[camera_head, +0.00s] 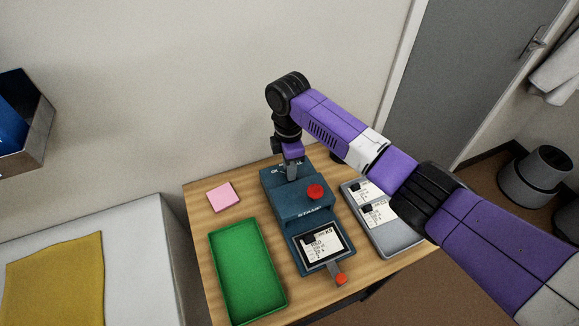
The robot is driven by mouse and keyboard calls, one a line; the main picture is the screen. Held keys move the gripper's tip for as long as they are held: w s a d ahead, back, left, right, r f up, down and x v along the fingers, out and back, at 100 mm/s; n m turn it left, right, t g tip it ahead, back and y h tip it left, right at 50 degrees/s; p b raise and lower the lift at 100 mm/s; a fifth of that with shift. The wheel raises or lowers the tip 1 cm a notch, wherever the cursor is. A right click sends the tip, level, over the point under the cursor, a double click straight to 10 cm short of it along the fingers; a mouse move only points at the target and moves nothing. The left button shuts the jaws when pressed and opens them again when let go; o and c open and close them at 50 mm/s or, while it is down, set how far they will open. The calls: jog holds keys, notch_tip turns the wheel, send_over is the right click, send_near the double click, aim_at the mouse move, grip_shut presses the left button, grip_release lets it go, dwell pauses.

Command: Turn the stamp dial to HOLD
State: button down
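The teal stamp machine (300,209) stands on the wooden table. Its top back edge carries white lettering, partly covered by my gripper, so I cannot read it fully. My gripper (292,174) points down at the top of the machine, by this lettering. The dial is not clearly visible; the gripper seems to cover that spot, and I cannot tell the dial's setting or whether the fingers touch it. The finger opening is too small to judge. A red knob (316,191) sits on top of the machine, to the right of the gripper.
A printed card (320,243) lies on the machine's front plate, with a red-tipped lever (341,279) in front. A green tray (282,298) is at left, a pink pad (223,197) behind it. A grey tray (397,243) with cards is at right, under my arm.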

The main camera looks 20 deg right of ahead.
jog(key=shift+r+m+p, duration=0.1)
jog(key=shift+m+p, duration=0.2)
jog(key=shift+m, duration=0.1)
jog(key=m+p, duration=0.2)
jog(key=shift+m, duration=0.3)
jog(key=shift+m+p, duration=1.1)
jog(key=shift+m, duration=1.2)
jog(key=c, duration=1.5)
grip_release()
jog(key=shift+o, duration=0.2)
jog(key=shift+w+d+r+b, duration=0.1)
jog(key=shift+r+b, duration=0.2)
jog(key=shift+r, duration=1.65)
jog(key=shift+w+d+r+b, duration=0.1)
jog(key=shift+r+b, duration=0.15)
jog(key=shift+r, duration=1.65)
